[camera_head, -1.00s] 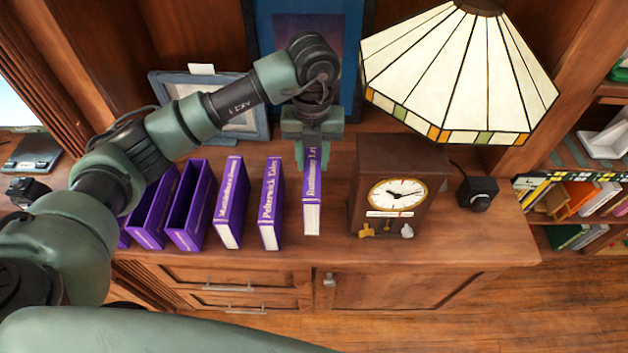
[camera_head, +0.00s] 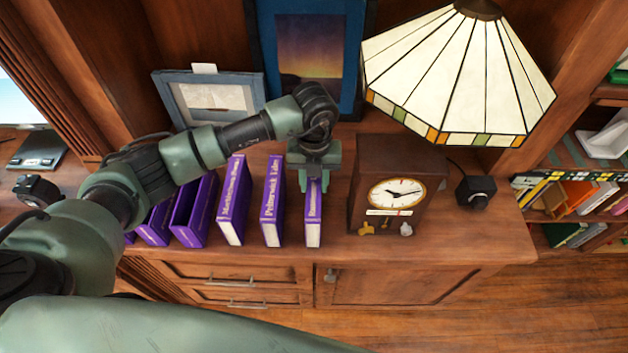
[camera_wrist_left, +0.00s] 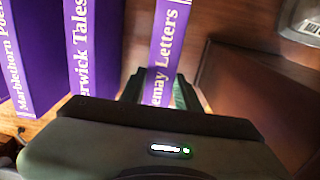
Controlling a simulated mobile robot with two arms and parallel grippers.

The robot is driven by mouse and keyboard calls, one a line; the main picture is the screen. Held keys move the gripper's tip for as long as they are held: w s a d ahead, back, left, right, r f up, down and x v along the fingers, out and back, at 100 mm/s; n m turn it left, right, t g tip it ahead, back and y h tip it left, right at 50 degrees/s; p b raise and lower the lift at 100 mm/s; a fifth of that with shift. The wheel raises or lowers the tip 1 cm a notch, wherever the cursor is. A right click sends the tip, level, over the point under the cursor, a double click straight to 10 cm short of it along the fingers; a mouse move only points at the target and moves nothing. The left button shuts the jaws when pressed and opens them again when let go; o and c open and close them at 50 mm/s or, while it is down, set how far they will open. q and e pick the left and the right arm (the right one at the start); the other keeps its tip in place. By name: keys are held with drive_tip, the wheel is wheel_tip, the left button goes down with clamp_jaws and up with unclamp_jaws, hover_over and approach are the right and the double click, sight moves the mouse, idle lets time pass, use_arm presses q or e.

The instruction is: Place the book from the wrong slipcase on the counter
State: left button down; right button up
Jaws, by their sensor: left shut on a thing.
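A "Marblethorn" book (camera_head: 232,205) stands further left. Empty-looking purple slipcases (camera_head: 195,212) stand at the left end of the row, partly behind my arm. The wooden counter (camera_head: 390,250) is below. My right gripper is not in view.
A dark wooden clock (camera_head: 395,190) stands close to the right of the held book. A stained-glass lamp (camera_head: 460,80) overhangs behind it. Framed pictures (camera_head: 215,95) lean at the back. A small black box (camera_head: 476,191) is right of the clock; the counter's right end is clear.

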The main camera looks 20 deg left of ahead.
use_arm(q)
drive_tip(key=shift+f, duration=0.15)
drive_tip(key=c, duration=1)
unclamp_jaws()
drive_tip(key=shift+r, duration=0.3)
wheel_tip(320, 180, up, 12)
drive_tip(key=b, duration=0.3)
drive_tip(key=shift+f, duration=0.1)
drive_tip(key=shift+s, duration=0.1)
